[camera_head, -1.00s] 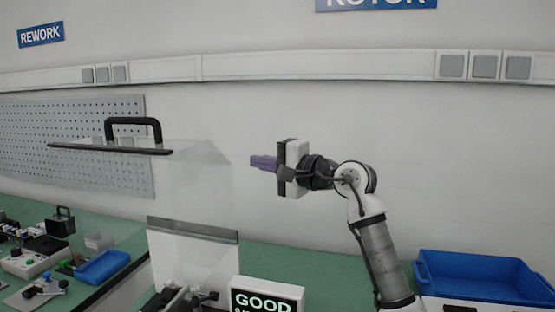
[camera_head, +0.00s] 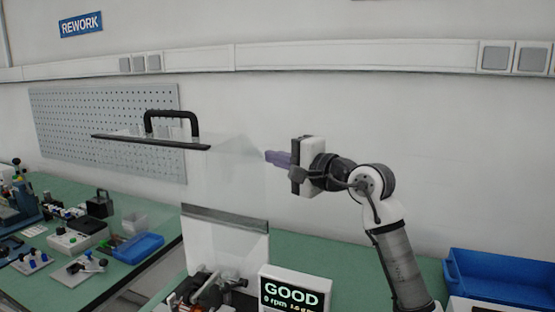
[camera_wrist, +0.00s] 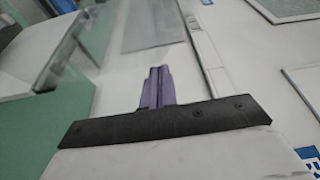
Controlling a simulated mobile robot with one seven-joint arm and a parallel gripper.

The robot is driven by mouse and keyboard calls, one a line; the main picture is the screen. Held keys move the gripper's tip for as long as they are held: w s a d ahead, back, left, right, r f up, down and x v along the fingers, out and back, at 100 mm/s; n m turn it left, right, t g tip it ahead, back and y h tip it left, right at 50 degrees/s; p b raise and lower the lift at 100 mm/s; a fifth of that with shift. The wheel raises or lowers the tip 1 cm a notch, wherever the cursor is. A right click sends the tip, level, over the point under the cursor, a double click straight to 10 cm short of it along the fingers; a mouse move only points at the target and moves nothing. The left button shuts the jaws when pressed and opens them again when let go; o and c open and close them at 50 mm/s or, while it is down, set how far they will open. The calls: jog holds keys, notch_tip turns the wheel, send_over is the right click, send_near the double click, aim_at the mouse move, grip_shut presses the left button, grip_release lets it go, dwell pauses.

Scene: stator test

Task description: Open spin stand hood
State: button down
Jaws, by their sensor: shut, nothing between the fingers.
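The spin stand hood (camera_head: 225,160) is a clear box, raised and tilted up above the stand in the head view. Its black handle (camera_head: 171,115) stands on top, by a dark edge strip (camera_head: 150,142). Below it is the spin stand (camera_head: 215,290), partly cut off by the frame's bottom, with a white plate (camera_head: 222,240) behind it. My gripper (camera_head: 268,157) is at the right of the hood, its purple fingers pointing left; whether they touch the hood I cannot tell. In the wrist view the fingers (camera_wrist: 158,75) are shut together with nothing between them.
A display (camera_head: 293,292) reading GOOD stands by the stand. A blue bin (camera_head: 500,262) is at the right. On the left bench are a small blue tray (camera_head: 138,248) and several devices. A pegboard (camera_head: 75,125) is on the wall behind.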

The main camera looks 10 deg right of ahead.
jog(key=s+a+n+b, duration=0.1)
jog(key=b, duration=0.2)
jog(key=s+a+f+n+b, duration=0.1)
jog(key=b, duration=0.2)
jog(key=shift+s+f, duration=0.1)
jog(key=shift+s, duration=0.2)
jog(key=shift+s+a+n+y+b, duration=0.4)
jog(key=shift+s+n+b, duration=0.15)
jog(key=shift+b, duration=0.55)
jog(key=shift+s+a+r+t, duration=0.15)
jog(key=shift+s+r+t, duration=0.05)
jog(key=shift+s+t, duration=0.1)
jog(key=shift+w+r, duration=0.1)
jog(key=shift+r, duration=0.05)
notch_tip(320, 180, up, 20)
jog(key=p, duration=0.1)
send_over(258, 164)
jog(key=v, duration=0.2)
jog(key=shift+s, duration=0.25)
